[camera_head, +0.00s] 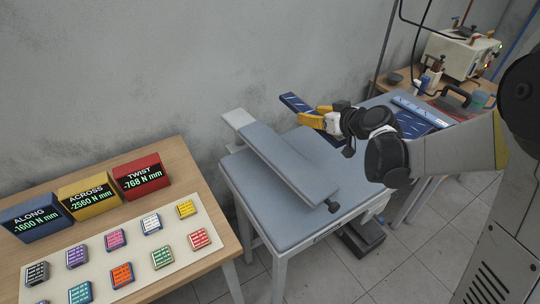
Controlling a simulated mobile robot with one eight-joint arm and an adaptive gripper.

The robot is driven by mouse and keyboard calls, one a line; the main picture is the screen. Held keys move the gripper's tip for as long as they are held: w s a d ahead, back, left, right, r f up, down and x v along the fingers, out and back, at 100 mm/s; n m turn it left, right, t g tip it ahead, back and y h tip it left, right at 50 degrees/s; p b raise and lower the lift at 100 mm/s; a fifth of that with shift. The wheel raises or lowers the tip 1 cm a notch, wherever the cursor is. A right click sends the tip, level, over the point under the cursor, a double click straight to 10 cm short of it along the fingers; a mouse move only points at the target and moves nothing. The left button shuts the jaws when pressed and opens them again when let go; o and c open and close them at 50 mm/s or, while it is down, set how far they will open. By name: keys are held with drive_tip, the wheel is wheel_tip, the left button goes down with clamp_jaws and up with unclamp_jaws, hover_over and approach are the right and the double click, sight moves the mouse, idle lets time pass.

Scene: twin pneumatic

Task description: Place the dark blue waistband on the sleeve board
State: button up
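The dark blue waistband (293,102) is a long strip with light marks, beyond the sleeve board and to its right. My gripper (311,116) has yellow fingers, which appear closed on the waistband near its middle. Part of the strip is hidden behind the fingers and my arm. The sleeve board (287,163) is a narrow grey padded board, pale at its far end, raised over the ironing table (260,198). No cloth lies on it. The waistband is apart from the sleeve board, to the right of its far end.
A blue striped cloth (411,124) and a pale blue roll (420,110) lie right of my arm. A wooden table (202,186) at left holds three display boxes and several coloured tiles. A boiler unit (459,56) stands at back right. The wall is close behind.

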drive_tip(key=b, duration=0.3)
hover_over(277, 148)
drive_tip(key=s+d, duration=0.2)
drive_tip(key=s, duration=0.1)
wheel_tip(277, 148, down, 6)
drive_tip(key=shift+r, duration=0.1)
drive_tip(key=shift+f+b, duration=0.75)
drive_tip(key=shift+f, duration=1.25)
drive_tip(key=shift+f, duration=0.15)
drive_tip(key=o, duration=1.1)
drive_tip(key=shift+o, duration=0.2)
